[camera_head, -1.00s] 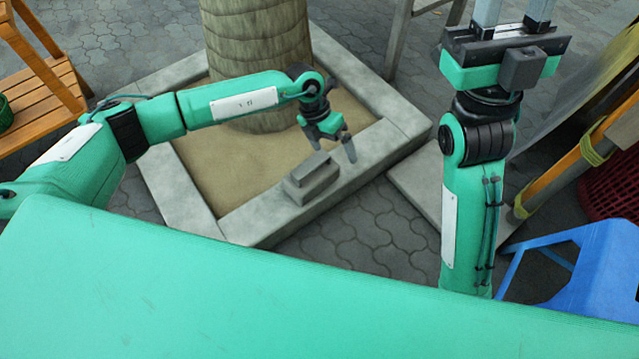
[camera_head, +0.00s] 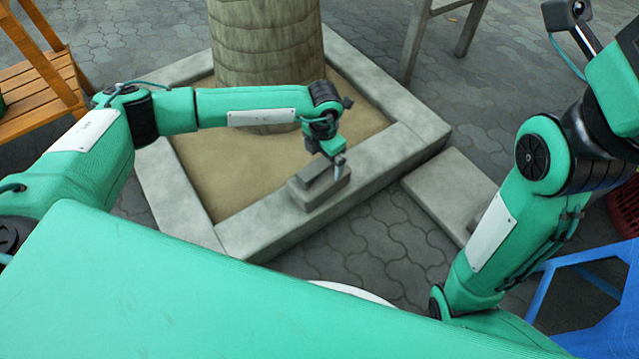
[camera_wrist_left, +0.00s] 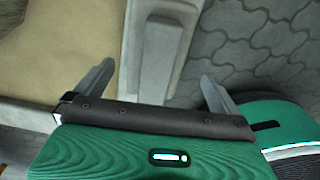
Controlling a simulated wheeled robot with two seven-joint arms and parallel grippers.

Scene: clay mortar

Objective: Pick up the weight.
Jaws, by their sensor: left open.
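The weight (camera_head: 325,191), a grey block with a narrower raised top, sits on the pale stone kerb of the tree bed. My left gripper (camera_head: 338,165) is just above its right end in the head view, fingers pointing down; the far finger is hard to make out. In the left wrist view the open fingers (camera_wrist_left: 157,70) stand apart, with the weight (camera_wrist_left: 165,50) between them in the picture, its lower part hidden by the gripper body. I cannot tell whether they touch it. My right arm is at the right, its jaws not clearly shown.
A palm trunk (camera_head: 265,60) rises from the sand inside the kerb (camera_head: 270,222). A flat slab (camera_head: 450,193) lies to the right. A blue stool (camera_head: 560,290) is at the right, a wooden chair (camera_head: 35,85) at the left.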

